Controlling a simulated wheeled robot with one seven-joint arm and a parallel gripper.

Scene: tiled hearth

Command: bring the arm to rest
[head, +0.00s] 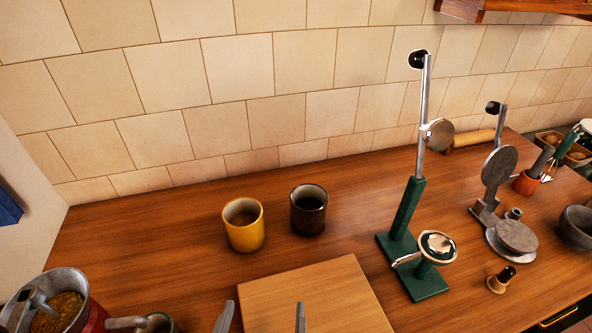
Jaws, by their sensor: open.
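My gripper (262,316) shows at the bottom edge of the head view. Only its two grey fingertips are in the picture. They stand well apart, with nothing between them, so it is open and empty. The fingertips appear over the left part of a light wooden board (330,285); their height above it is hard to tell. The rest of my arm is out of view.
Beyond the board stand a yellow mug (243,232) and a dark mug (308,215). A tall green lever press (405,215) stands right of the board, a grey press (497,190) further right. A grain-filled container (65,305) is at lower left. Bare counter (140,235) lies left of the mugs.

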